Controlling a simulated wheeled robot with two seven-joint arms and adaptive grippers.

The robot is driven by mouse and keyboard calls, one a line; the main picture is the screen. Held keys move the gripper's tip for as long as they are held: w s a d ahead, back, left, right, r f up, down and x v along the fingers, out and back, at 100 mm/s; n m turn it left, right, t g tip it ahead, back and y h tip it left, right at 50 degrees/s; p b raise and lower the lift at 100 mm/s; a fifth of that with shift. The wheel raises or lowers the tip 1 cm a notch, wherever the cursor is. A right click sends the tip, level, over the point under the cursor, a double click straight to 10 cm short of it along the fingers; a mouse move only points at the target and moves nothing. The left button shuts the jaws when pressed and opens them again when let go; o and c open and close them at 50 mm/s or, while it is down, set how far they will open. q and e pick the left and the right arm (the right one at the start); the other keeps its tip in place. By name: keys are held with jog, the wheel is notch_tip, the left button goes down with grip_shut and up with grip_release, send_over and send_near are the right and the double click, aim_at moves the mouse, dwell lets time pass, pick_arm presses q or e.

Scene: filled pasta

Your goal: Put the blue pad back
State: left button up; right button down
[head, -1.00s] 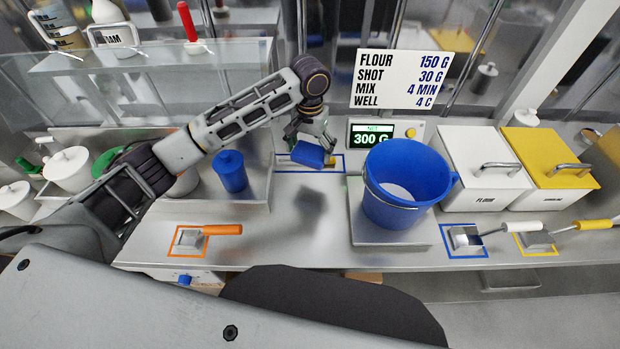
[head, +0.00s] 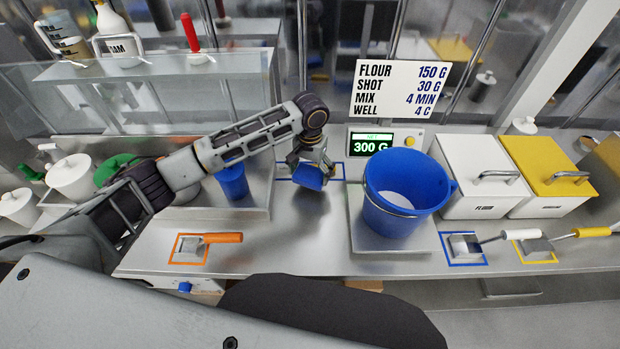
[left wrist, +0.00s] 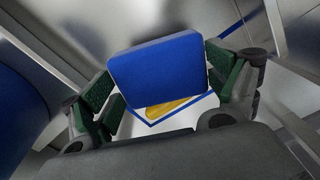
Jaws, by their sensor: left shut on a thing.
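The blue pad (head: 309,177) is held in my left gripper (head: 312,166), above the steel counter near the back. In the left wrist view the blue pad (left wrist: 157,72) sits between the green finger pads of the left gripper (left wrist: 165,85), which is shut on it. A blue outlined rectangle (head: 283,180) is marked on the counter behind and below the pad. Part of a yellow thing (left wrist: 168,105) shows beneath the pad, inside the blue outline. My right gripper is not in view.
A blue bucket (head: 398,205) stands on a scale right of the gripper, its display (head: 371,144) reading 300 G. A blue canister (head: 233,181) stands to the left. An orange-handled scoop (head: 220,238) lies at the front left. The front middle counter is clear.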

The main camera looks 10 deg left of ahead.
aim_at(310, 173)
pick_arm(q)
jog(key=shift+f, duration=1.85)
jog(key=shift+f+p, duration=0.1)
jog(key=shift+p, duration=0.2)
jog(key=o, duration=0.8)
jog(key=shift+c, duration=0.2)
jog(key=shift+r+b, duration=0.8)
jog(key=shift+r, duration=5.3)
jog(key=shift+s, duration=0.1)
